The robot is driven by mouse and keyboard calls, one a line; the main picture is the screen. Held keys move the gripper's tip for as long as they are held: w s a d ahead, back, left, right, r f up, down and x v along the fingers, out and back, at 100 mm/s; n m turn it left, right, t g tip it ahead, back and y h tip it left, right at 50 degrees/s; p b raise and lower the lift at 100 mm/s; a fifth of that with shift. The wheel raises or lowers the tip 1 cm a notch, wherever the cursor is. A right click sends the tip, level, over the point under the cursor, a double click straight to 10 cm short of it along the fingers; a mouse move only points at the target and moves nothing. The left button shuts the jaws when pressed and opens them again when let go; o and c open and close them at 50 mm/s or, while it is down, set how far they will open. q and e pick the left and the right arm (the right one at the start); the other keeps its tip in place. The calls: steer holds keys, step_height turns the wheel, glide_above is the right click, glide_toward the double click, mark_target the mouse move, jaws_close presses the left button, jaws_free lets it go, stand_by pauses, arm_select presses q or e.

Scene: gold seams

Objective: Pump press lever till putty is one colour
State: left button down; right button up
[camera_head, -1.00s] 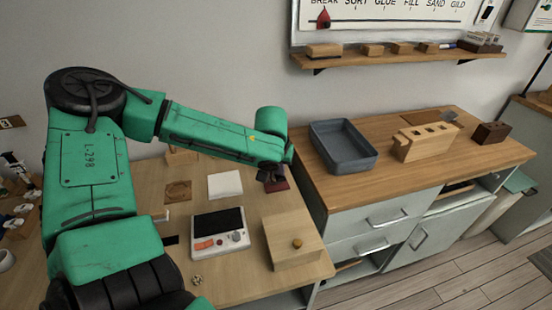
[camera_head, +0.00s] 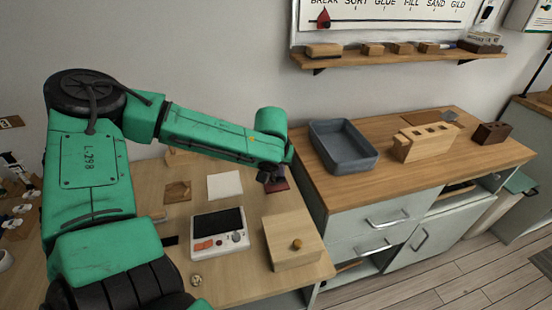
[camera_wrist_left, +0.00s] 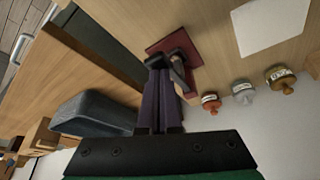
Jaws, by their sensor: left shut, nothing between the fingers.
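The press shows in the left wrist view as a dark red base plate (camera_wrist_left: 176,50) with a dark looped lever (camera_wrist_left: 180,62) over it. In the head view only part of its red base (camera_head: 279,184) shows beyond my arm. My left gripper (camera_wrist_left: 160,64) is shut and empty, its fingertips close to the lever; I cannot tell whether they touch it. In the head view this gripper (camera_head: 268,175) is small and dark over the press, under the green wrist. I cannot make out any putty or its colour. My right gripper is not in view.
A white sheet (camera_head: 225,185), a device with a dark screen (camera_head: 219,232) and a wooden box with a knob (camera_head: 291,240) are on the table. A grey tray (camera_head: 343,146) sits on the cabinet to the right. Small labelled jars (camera_wrist_left: 244,92) stand near the press.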

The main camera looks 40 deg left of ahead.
arm_select(q)
steer(key=shift+s+f+b, duration=0.1)
steer(key=shift+f+b, duration=0.2)
stand_by(1.0)
steer(key=shift+r, duration=0.15)
steer(key=shift+r+p, duration=0.7)
steer(key=shift+p, duration=0.05)
steer(key=shift+f+b, duration=0.85)
stand_by(0.9)
steer(key=shift+r+p, duration=0.65)
steer(key=shift+r, duration=0.15)
steer(key=shift+f+b, duration=0.75)
steer(key=shift+f, duration=0.05)
stand_by(0.7)
